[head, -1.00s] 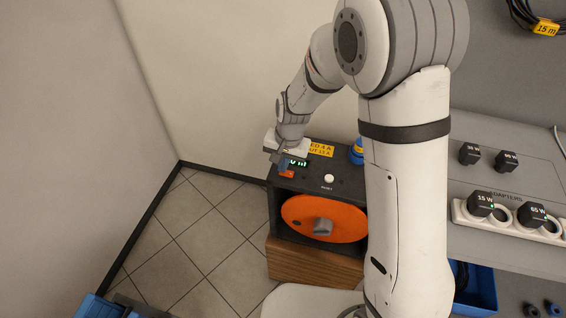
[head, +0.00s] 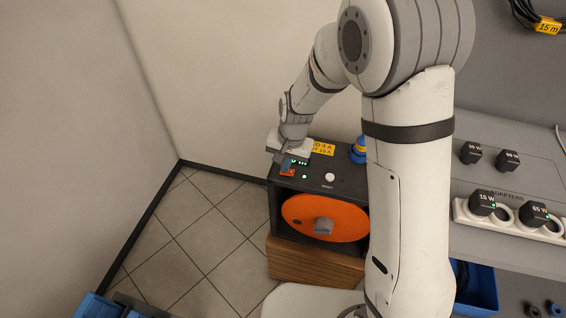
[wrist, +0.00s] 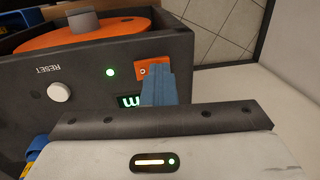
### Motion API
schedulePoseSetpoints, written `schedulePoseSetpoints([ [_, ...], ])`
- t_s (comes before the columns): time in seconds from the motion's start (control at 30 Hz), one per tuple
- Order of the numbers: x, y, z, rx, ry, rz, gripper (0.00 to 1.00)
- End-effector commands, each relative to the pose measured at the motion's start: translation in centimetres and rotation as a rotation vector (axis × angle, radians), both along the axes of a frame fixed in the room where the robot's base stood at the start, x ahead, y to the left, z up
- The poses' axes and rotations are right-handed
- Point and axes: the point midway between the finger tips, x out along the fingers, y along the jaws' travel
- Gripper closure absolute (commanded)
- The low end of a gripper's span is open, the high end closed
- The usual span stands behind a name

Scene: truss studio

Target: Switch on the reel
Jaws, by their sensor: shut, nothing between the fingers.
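The reel is a dark box (head: 345,185) with an orange drum (head: 300,212) in its front opening. On its top panel is a small orange-red switch (head: 287,172), also in the wrist view (wrist: 142,71), with a round mark on its exposed part. A green lamp (head: 304,177) glows beside it; it is also lit in the wrist view (wrist: 110,72). My gripper (head: 286,163) is shut and empty, its blue fingertips over the switch. In the wrist view the fingers (wrist: 157,75) hide part of the switch and the green display (wrist: 131,101). Whether they touch it I cannot tell.
A white RESET button (head: 329,177) and a blue plug (head: 357,150) are on the reel's top. The reel stands on a wooden block (head: 310,266). A white power strip (head: 463,211) with adapters lies on the grey bench at right.

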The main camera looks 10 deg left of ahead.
Motion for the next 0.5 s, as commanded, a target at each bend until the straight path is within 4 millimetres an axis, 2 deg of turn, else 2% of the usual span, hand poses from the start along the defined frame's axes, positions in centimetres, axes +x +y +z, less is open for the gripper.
schedulePoseSetpoints([
  [0.13,-0.10,-0.72,0.13,-0.001,0.001,-0.002,1.00],
  [0.5,-0.09,-0.80,0.39,0.000,0.000,-0.001,1.00],
])
